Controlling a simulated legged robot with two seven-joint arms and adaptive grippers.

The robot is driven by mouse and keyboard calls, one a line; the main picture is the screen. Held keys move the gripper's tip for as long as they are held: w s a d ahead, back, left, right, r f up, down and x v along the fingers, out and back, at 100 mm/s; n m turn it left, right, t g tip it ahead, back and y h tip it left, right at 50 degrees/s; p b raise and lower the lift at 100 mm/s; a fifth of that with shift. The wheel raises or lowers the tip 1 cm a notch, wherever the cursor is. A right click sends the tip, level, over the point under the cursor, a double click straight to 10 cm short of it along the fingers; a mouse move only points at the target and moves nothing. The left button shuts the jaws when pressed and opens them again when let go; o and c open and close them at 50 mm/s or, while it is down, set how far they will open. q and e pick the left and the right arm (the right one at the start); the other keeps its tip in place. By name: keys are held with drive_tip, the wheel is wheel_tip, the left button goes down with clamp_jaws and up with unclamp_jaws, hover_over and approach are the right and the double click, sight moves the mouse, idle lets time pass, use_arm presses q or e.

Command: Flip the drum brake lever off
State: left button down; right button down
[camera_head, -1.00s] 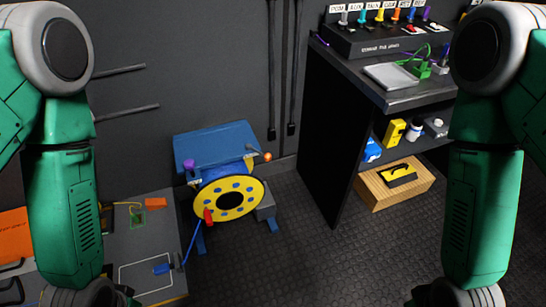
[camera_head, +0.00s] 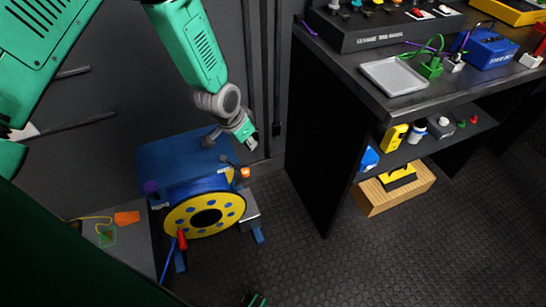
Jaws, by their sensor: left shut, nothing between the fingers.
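The cable drum (camera_head: 206,216) has a yellow flange with blue dots and blue cable, and it stands under a blue frame (camera_head: 165,158) against the wall. The brake lever's orange knob (camera_head: 245,172) shows at the drum's upper right. A short rod there runs toward the frame, and its exact angle is hard to tell. My left gripper (camera_head: 251,141) reaches down from above, shut and empty, above and behind the orange knob, apart from it in the picture.
A red handle (camera_head: 182,240) sits on the drum's front. A workbench (camera_head: 400,95) with a panel, a grey tray (camera_head: 394,76) and blue and green devices stands to the right, with a wooden box (camera_head: 395,190) below. A low table (camera_head: 135,240) is left. The floor between is clear.

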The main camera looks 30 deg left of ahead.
sight(235, 166)
use_arm(q)
wheel_tip(235, 166, down, 9)
drive_tip(key=b, duration=0.4)
drive_tip(key=shift+s+f, duration=0.2)
idle(0.5)
drive_tip(key=shift+d, duration=0.15)
